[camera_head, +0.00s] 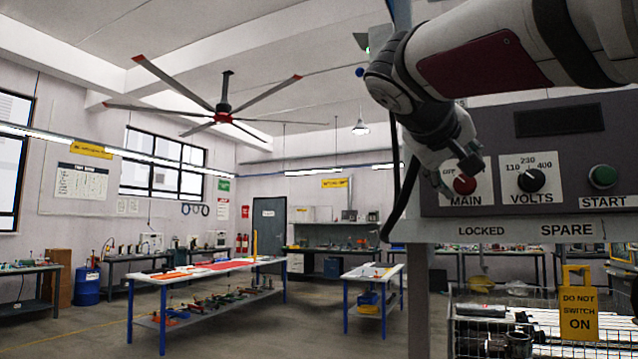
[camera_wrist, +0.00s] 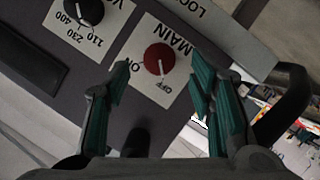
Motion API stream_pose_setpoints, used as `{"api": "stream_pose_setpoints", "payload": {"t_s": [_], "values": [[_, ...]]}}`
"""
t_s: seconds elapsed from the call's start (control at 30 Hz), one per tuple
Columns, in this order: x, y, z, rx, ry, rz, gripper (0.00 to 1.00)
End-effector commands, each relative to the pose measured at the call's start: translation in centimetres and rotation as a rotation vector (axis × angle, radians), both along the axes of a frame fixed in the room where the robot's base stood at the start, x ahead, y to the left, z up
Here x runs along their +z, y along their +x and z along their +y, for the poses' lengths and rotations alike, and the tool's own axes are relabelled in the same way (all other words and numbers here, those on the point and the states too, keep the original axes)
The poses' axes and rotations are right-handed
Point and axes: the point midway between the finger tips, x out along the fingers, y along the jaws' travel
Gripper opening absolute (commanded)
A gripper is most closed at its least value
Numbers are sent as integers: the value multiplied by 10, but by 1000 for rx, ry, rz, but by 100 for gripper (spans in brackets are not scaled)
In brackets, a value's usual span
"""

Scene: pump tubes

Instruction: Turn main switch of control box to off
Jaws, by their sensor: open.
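The control box (camera_head: 560,150) is a dark grey panel at the right of the head view. Its red round main switch (camera_head: 464,185) sits on a white plate marked MAIN, partly covered by my gripper. In the wrist view the main switch (camera_wrist: 157,59) appears upside down, with ON and OFF labels beside it. In the head view my gripper (camera_head: 457,172) is close to the panel.
The black VOLTS knob (camera_head: 531,180) and green START button (camera_head: 602,176) sit right of the switch. Below are LOCKED and SPARE labels and a yellow "DO NOT SWITCH ON" tag (camera_head: 578,312) by a wire basket (camera_head: 500,335). Workbenches stand further back, with open floor between.

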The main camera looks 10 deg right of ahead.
Motion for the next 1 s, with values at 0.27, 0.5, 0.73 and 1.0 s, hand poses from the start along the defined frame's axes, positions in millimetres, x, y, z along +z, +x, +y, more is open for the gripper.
{"api": "stream_pose_setpoints", "payload": {"t_s": [0.27, 0.5, 0.73, 1.0], "values": [[18, -36, 39, 2, 0, -1, 50], [25, -52, 56, 0, 0, 0, 50], [26, -54, 58, -1, 0, 0, 50], [26, -54, 58, -1, 0, 1, 50]]}}
